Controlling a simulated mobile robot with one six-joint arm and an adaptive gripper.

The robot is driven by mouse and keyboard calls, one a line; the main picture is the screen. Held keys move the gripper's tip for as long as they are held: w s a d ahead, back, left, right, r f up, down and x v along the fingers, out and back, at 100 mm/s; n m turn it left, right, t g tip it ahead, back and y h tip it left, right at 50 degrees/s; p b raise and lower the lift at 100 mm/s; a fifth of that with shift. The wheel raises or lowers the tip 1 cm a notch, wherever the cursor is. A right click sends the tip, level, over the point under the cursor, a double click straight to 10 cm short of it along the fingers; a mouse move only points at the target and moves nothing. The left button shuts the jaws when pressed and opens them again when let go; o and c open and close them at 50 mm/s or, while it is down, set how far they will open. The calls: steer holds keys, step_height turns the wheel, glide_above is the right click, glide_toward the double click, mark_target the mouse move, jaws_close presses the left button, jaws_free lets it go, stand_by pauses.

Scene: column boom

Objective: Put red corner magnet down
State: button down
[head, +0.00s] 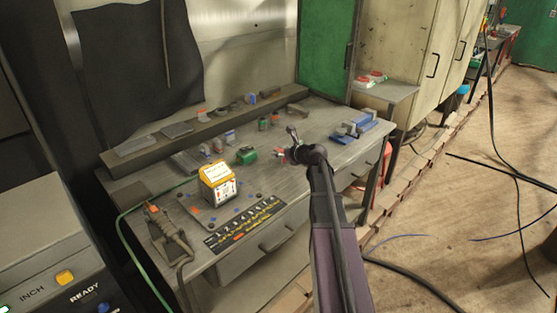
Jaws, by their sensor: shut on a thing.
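My arm reaches up from the bottom of the head view, and my gripper (285,147) is over the right-middle part of the grey workbench (318,118). It is small in the picture and partly covered by my own wrist. A small red piece, which looks like the red corner magnet (279,150), shows at the fingertips, and the gripper is shut on it. I cannot tell whether the red piece touches the bench top or hangs just above it.
A yellow-and-white box (217,184) and a green item (246,155) stand left of the gripper. A blue vise-like tool (355,125) is at the right end. Small parts line the back ledge (150,153). Bare bench shows behind and right of the gripper.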

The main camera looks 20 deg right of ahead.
steer(key=shift+f, duration=0.5)
steer(key=shift+f+b, duration=0.15)
steer(key=shift+b, duration=0.25)
steer(key=shift+c, duration=1.4)
jaws_free()
steer(key=shift+r, duration=0.2)
steer(key=shift+s+r+p, duration=0.1)
steer(key=shift+p, duration=0.2)
steer(key=p+v, duration=0.4)
steer(key=v, duration=0.7)
steer(key=shift+s+d, duration=0.15)
steer(key=shift+s, duration=0.2)
